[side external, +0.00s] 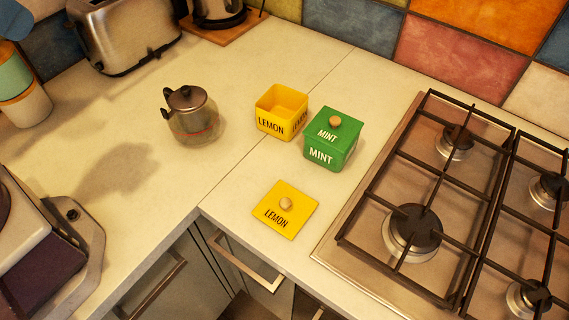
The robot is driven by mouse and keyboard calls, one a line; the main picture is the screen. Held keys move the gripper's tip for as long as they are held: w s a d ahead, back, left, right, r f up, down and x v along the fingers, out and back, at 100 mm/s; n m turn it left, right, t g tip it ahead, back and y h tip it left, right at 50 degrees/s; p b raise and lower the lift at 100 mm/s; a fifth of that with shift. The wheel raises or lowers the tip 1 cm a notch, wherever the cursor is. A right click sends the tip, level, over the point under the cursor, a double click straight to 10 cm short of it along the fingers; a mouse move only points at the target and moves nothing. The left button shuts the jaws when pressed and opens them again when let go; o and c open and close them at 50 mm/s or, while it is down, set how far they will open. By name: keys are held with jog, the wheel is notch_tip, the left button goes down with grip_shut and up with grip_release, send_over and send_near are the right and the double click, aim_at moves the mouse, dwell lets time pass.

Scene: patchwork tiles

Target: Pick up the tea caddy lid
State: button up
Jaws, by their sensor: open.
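The yellow tea caddy lid (283,220), marked LEMON, lies flat on the pale counter near its front edge. Its round pale knob (286,203) points up. The open yellow LEMON caddy (279,121) stands farther back, with no lid on it. The green MINT caddy (331,153) stands to its right, and its green lid (332,130) with a round knob is on. My gripper is not in view.
A glass teapot (193,127) stands left of the caddies. A gas hob (409,263) with raised black grates lies to the right. A toaster (124,30) and a kettle (218,12) stand at the back. The counter around the lid is clear.

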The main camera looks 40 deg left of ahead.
jog(key=m+g+y, duration=0.1)
jog(key=m+g, duration=0.5)
jog(key=m, duration=1)
send_over(285, 202)
jog(key=d, duration=0.2)
notch_tip(285, 202, down, 22)
jog(key=f, duration=0.4)
jog(key=a+f, duration=0.1)
jog(key=f, duration=0.2)
jog(key=a+f, duration=0.1)
jog(key=f, duration=0.3)
jog(key=shift+f, duration=0.35)
grip_shut()
